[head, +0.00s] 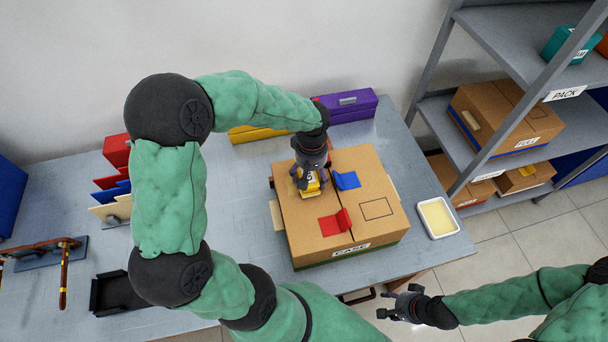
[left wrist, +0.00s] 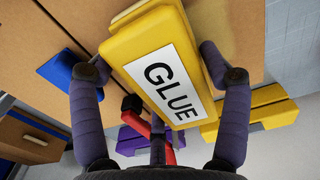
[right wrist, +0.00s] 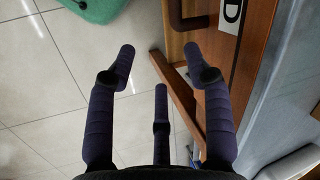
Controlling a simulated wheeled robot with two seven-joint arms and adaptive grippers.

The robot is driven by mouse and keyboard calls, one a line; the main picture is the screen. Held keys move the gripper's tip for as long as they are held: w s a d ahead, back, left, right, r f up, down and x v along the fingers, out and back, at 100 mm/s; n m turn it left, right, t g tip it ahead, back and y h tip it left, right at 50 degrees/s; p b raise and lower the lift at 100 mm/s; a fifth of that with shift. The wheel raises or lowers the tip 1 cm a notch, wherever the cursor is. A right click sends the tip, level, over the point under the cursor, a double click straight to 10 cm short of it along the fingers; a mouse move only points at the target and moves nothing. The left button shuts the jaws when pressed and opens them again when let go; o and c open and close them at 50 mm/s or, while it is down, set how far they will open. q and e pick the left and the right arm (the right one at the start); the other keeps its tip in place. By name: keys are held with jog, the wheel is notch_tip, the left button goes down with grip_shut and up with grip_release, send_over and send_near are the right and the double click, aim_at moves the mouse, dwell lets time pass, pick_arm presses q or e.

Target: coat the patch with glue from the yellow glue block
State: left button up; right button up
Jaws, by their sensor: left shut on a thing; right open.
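The yellow glue block (head: 312,191) is in my left gripper (head: 308,178), low over the left part of the cardboard case lid (head: 356,236). In the left wrist view the block's GLUE label (left wrist: 165,84) faces the camera, with a finger on either side. I cannot tell whether the block touches the lid. A blue folded piece (head: 347,180) and a red folded piece (head: 335,222) are on the lid, and a dark outlined rectangle (head: 377,209) is at its right. I cannot tell which is the patch. My right gripper (head: 400,304) is open and empty beyond the table's front edge.
A pale yellow tray (head: 438,218) sits right of the case. Purple (head: 352,106) and yellow (head: 257,133) boxes stand behind it. A black tray (head: 115,292) and a rack of coloured panels (head: 112,190) are at left. Shelves (head: 510,75) stand at right.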

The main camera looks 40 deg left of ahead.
aim_at(288, 185)
pick_arm(q)
jog(key=shift+w+d+f, duration=0.1)
jog(key=shift+w+d, duration=0.75)
jog(key=shift+w, duration=0.35)
jog(key=shift+r, duration=0.2)
jog(key=shift+s+a+r, duration=0.1)
jog(key=shift+s+a, duration=0.35)
jog(key=shift+s, duration=0.25)
jog(key=shift+s+a, duration=0.45)
jog(key=shift+s+a+f+b, duration=0.15)
jog(key=shift+s+a, duration=0.9)
jog(key=shift+s, duration=0.25)
jog(key=shift+s+a+f+b, duration=0.1)
jog(key=shift+s+a+b, duration=0.05)
jog(key=shift+s+a, duration=1)
jog(key=shift+s+d, duration=0.15)
